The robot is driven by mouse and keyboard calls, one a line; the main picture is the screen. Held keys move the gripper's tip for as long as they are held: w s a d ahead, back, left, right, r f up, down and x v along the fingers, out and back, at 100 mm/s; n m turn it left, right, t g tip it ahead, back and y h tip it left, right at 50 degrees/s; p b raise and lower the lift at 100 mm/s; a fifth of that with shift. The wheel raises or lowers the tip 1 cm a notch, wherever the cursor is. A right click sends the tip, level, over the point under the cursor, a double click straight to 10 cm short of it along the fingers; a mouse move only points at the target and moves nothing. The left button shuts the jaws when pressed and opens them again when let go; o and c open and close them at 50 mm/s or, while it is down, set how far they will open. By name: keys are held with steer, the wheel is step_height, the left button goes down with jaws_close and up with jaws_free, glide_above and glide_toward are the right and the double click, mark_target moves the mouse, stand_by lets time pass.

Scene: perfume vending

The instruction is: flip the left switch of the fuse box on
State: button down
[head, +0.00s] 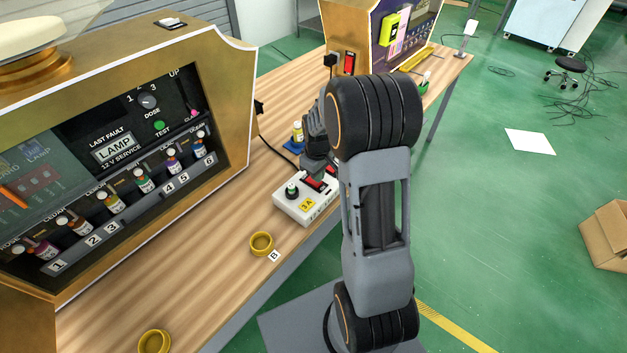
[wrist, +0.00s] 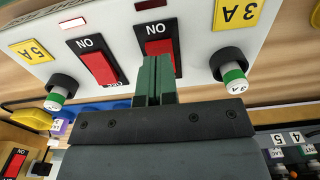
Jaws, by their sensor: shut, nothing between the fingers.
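The fuse box is a white box (head: 283,207) on the wooden table, with a yellow 3 A label and a green-banded fuse holder. In the wrist view its face (wrist: 195,18) appears upside down. The switch beside the 3 A label (wrist: 160,48), the left one from the head side, is a red rocker in a black frame marked ON. The other red rocker (wrist: 100,66) is beside the 5 A label. My gripper (wrist: 153,98) is shut and empty, its green fingertips over the 3 A-side rocker, partly hiding it. Contact and rocker tilt cannot be told.
The gold vending machine (head: 228,120) with bottles stands left of the box. A yellow ring (head: 261,243) lies in front, another (head: 154,342) nearer. A second gold cabinet (head: 362,28) stands behind. Green fuse holders (wrist: 233,76) and (wrist: 54,101) stick up beside the switches.

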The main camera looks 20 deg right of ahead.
steer(key=shift+f+b, duration=0.6)
steer(key=shift+f, duration=0.25)
stand_by(0.4)
steer(key=shift+r+p, duration=2.75)
steer(key=shift+r, duration=0.8)
